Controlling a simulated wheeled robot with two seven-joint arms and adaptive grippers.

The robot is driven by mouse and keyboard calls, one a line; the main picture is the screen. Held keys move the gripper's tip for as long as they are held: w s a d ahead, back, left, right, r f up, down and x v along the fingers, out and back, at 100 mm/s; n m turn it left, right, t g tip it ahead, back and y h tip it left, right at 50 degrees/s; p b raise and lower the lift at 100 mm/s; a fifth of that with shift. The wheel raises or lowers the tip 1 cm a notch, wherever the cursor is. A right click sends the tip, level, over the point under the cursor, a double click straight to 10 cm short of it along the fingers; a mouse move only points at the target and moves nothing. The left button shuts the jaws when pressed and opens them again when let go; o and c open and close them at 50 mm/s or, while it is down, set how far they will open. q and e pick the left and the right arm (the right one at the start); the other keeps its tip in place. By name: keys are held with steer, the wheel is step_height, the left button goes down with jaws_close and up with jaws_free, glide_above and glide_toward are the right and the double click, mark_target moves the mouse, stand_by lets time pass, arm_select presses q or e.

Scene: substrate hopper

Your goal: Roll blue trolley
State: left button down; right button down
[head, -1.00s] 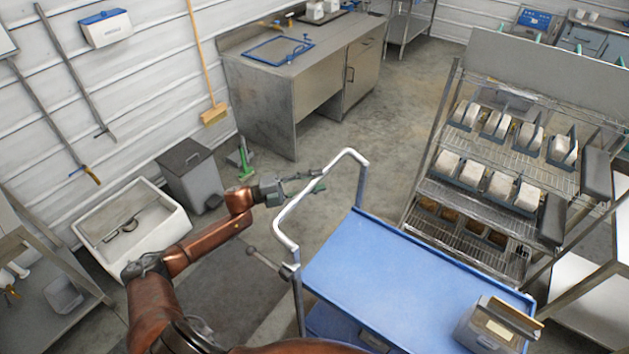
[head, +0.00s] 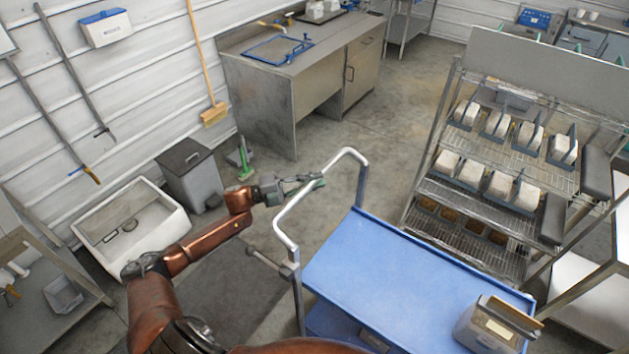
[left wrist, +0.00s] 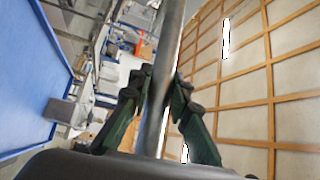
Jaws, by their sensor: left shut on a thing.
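The blue trolley (head: 385,265) stands at the front centre right in the head view, with a flat blue top and a pale metal push handle (head: 350,153) at its left end. My left gripper (head: 316,183) is at the handle's bar. In the left wrist view my left gripper (left wrist: 160,100) has its fingers on both sides of the metal handle bar (left wrist: 170,45) and is shut on it. The trolley's blue top also shows at the left of that view (left wrist: 25,80). My right gripper is not in view.
A grey metal box (head: 490,325) sits on the trolley's near right corner. A wire rack (head: 480,190) with several white bags stands close behind the trolley. A white sink (head: 130,228), a grey bin (head: 190,172) and a metal bench (head: 300,75) stand left and back. Open floor lies between.

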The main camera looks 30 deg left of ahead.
arm_select(q)
steer(key=shift+s+d, duration=0.1)
steer(key=shift+d, duration=0.4)
steer(key=s+d+p, duration=0.1)
steer(key=d+p, duration=0.3)
steer(key=d, duration=1.5)
steer(key=shift+s+d, duration=0.15)
steer(key=shift+s, duration=0.1)
steer(key=shift+d+f, duration=0.1)
steer(key=c, duration=2.3)
jaws_free()
steer(key=o, duration=0.4)
steer(key=shift+d, duration=0.15)
steer(key=shift+c, duration=0.2)
steer(key=shift+o, duration=0.9)
steer(key=shift+a, duration=0.2)
